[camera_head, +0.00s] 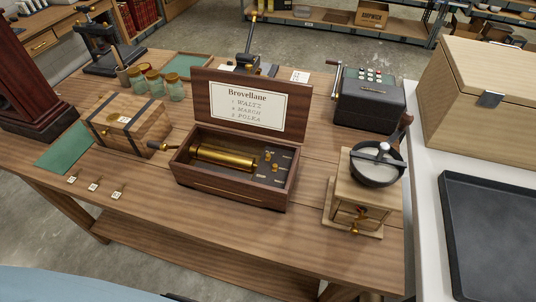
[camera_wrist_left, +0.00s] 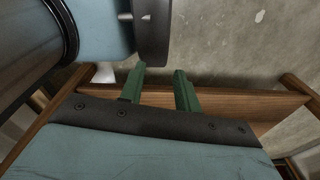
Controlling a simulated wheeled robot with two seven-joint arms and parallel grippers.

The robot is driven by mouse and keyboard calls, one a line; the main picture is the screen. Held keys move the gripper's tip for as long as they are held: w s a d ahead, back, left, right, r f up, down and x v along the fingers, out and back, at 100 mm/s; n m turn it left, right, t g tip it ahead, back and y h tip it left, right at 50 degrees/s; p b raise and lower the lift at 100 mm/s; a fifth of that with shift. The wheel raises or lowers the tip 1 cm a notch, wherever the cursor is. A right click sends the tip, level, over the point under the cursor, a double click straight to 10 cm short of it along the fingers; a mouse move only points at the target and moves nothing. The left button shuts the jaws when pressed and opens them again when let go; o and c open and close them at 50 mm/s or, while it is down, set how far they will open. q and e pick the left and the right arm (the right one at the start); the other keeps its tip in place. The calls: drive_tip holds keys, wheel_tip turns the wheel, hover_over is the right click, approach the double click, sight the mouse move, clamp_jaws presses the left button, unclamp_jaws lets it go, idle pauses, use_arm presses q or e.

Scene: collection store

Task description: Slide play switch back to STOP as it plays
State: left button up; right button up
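The music box (camera_head: 228,190) stands on the wooden table with its lid (camera_head: 215,105) up. A card (camera_head: 246,107) inside the lid reads "Brovellane" with Waltz, March and Polka. A brass cylinder (camera_head: 222,157) lies inside, and a crank (camera_head: 157,146) sticks out on the left. Small brass knobs (camera_head: 275,168) stand on the dark plate at the right; their labels are too small to read, so I cannot tell the switch position. My left gripper (camera_wrist_left: 160,70) has its green fingers apart with nothing between them, away from the box. My right gripper is not in view.
A coffee grinder (camera_head: 342,195) stands right of the box and a black crank machine (camera_head: 370,101) behind it. A wooden chest (camera_head: 127,123) and glass jars (camera_head: 174,88) are at the left. Small tags (camera_head: 94,185) lie at front left. The table's front strip is clear.

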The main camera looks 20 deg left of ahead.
use_arm(q)
drive_tip(key=shift+c, duration=1.1)
drive_tip(key=shift+t, duration=0.4)
drive_tip(key=w+r, duration=0.1)
drive_tip(key=w, duration=0.2)
drive_tip(key=w+r, duration=0.2)
drive_tip(key=w+d+r, duration=0.1)
drive_tip(key=w+r, duration=0.1)
drive_tip(key=w, duration=0.1)
drive_tip(key=shift+w+d+p, duration=0.1)
drive_tip(key=shift+w+p, duration=0.2)
drive_tip(key=shift+w, duration=0.05)
wheel_tip(320, 180, up, 51)
drive_tip(key=m+t+h+p, duration=0.2)
drive_tip(key=m+t+h, duration=0.2)
drive_tip(key=m+h, duration=0.3)
hover_over(267, 155)
drive_tip(key=s+a, duration=0.8)
drive_tip(key=x, duration=0.9)
drive_tip(key=b+x, duration=0.1)
drive_tip(key=x, duration=0.3)
drive_tip(key=shift+w+a+f, duration=0.15)
drive_tip(key=shift+w+f, duration=0.1)
drive_tip(key=shift+w, duration=0.3)
drive_tip(key=shift+c, duration=0.3)
